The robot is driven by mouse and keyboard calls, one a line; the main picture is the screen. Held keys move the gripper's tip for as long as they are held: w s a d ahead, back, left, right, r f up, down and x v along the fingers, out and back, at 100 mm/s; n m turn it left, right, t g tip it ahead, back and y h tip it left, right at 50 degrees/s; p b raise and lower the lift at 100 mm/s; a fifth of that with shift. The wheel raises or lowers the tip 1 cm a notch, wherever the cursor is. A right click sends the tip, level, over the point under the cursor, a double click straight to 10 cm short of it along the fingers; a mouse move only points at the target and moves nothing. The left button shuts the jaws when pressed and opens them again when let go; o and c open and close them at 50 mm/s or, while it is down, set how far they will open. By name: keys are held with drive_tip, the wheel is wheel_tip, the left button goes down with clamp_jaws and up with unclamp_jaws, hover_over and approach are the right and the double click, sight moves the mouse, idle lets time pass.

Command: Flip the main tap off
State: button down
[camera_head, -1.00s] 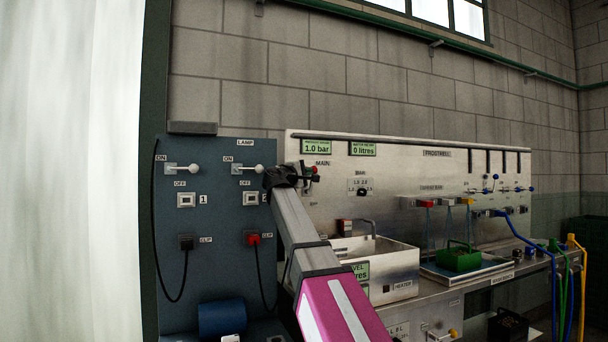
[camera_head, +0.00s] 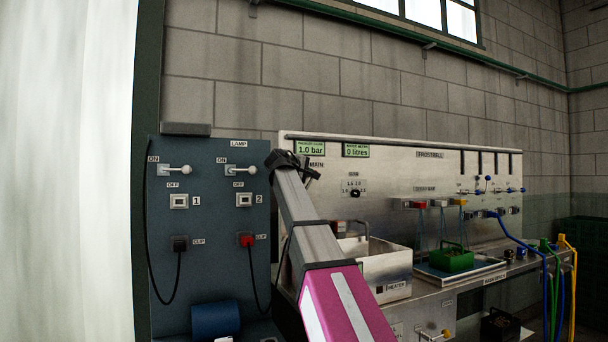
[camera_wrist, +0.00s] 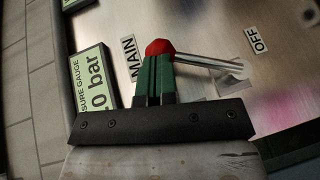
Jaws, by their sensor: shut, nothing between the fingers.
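The main tap is a metal lever (camera_wrist: 205,61) with a red ball knob (camera_wrist: 159,48), between the MAIN label (camera_wrist: 127,58) and the OFF label (camera_wrist: 258,40) in the wrist view. The knob end is on the MAIN side, pointing away from OFF. My gripper (camera_wrist: 155,68) is shut and empty, with its green fingertips right at the knob; I cannot tell whether they touch it. In the head view my gripper (camera_head: 310,173) is in front of the panel below the pressure gauge and hides the tap.
The pressure gauge (camera_wrist: 90,84) reading 1.0 bar is close beside my fingers. The blue lamp panel (camera_head: 215,255) with two switches stands left of my arm. A metal sink (camera_head: 385,268) and a green basket (camera_head: 450,261) are to the right, below the steel panel (camera_head: 400,180).

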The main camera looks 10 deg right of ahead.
drive_tip(key=d+f+m+g+y, duration=0.1)
drive_tip(key=d+y, duration=0.1)
drive_tip(key=w+d+f+m+g+y, duration=0.1)
drive_tip(key=y, duration=0.2)
drive_tip(key=d+f+m+g+y, duration=0.1)
drive_tip(key=d+f+g+y, duration=0.1)
drive_tip(key=y, duration=0.1)
drive_tip(key=shift+w+d, duration=0.25)
drive_tip(key=shift+d, duration=0.05)
drive_tip(key=shift+d+f+y, duration=0.15)
drive_tip(key=shift+f+y, duration=0.15)
drive_tip(key=shift+f, duration=0.25)
idle(0.4)
drive_tip(key=d+v, duration=0.1)
drive_tip(key=v, duration=1.3)
drive_tip(key=shift+w+r, duration=0.15)
drive_tip(key=shift+r, duration=0.25)
drive_tip(key=shift+f, duration=0.1)
